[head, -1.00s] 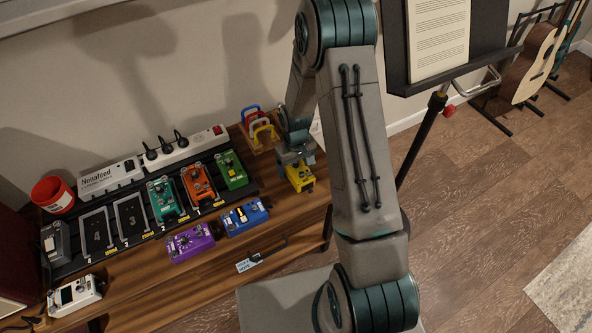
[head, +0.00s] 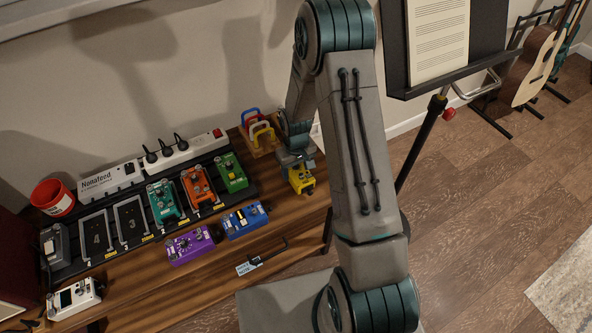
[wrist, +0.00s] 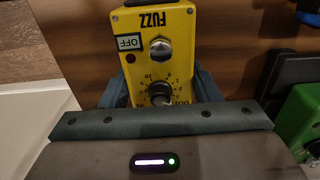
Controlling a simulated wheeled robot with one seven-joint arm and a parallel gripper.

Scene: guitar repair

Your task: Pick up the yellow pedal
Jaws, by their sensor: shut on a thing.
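The yellow pedal (head: 301,180) is at the right end of the wooden bench, below my gripper (head: 296,166) in the head view. In the wrist view the yellow pedal (wrist: 156,50) shows its FUZZ label, an OFF tag and knobs. My gripper (wrist: 165,92) is shut on it, with a dark finger along each side. The near end of the pedal is hidden behind the gripper body. I cannot tell whether the pedal is clear of the bench top.
A blue pedal (head: 246,220) and a purple pedal (head: 190,245) lie to the left on the bench (head: 200,280). A black pedalboard (head: 70,268) holds green, orange and teal pedals. A wooden rack (head: 262,146) stands just behind. A music stand (head: 425,140) is at right.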

